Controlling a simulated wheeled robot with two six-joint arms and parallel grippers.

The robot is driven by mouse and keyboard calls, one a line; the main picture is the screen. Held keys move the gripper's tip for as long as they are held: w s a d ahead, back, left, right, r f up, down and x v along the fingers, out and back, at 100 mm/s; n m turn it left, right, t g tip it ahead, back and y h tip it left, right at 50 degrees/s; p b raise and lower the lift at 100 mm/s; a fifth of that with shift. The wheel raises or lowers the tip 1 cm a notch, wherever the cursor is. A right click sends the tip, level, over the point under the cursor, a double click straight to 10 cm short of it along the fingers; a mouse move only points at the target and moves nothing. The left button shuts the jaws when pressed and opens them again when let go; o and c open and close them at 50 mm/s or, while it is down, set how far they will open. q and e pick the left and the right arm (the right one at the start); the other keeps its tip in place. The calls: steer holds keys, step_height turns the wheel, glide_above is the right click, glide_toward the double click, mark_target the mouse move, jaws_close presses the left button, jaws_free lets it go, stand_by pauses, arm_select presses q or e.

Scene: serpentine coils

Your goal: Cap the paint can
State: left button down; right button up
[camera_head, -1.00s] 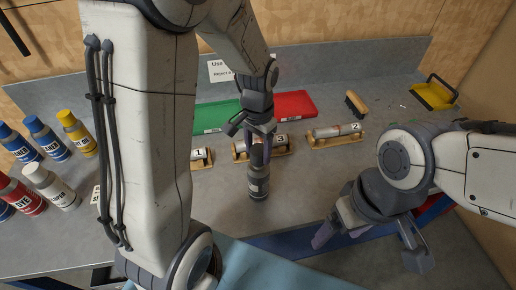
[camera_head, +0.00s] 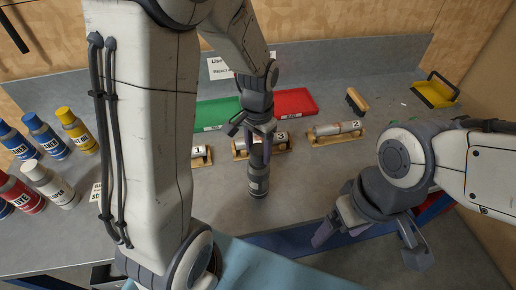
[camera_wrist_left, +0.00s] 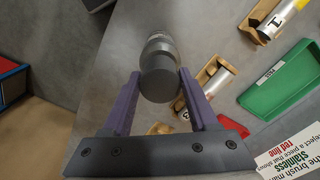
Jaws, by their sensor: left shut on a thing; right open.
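A dark grey paint can (camera_head: 258,184) with a pale-lettered label stands upright near the table's front, at the middle of the head view. A dark cap (camera_head: 256,154) is in line above it. My left gripper (camera_head: 257,137) is shut on the cap from above. In the left wrist view the cap (camera_wrist_left: 158,84) sits between the two purple fingers (camera_wrist_left: 158,100), with the can (camera_wrist_left: 159,43) partly hidden beyond it. The cap and can look in line, but I cannot tell whether the cap is fully seated. My right gripper (camera_head: 368,240) is open and empty, off the front edge.
Several numbered metal cylinders (camera_head: 338,128) lie on wooden cradles behind the can. A green tray (camera_head: 215,112) and a red tray (camera_head: 296,101) are further back. Several paint bottles (camera_head: 45,135) stand at the left. A brush (camera_head: 356,101) and yellow dustpan (camera_head: 434,93) lie at the right.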

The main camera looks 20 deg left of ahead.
arm_select(q)
steer(key=shift+f, duration=0.45)
stand_by(1.1)
jaws_free()
stand_by(0.4)
step_height(320, 180, up, 8)
steer(key=p, duration=0.7)
steer(key=shift+f, duration=0.2)
jaws_close()
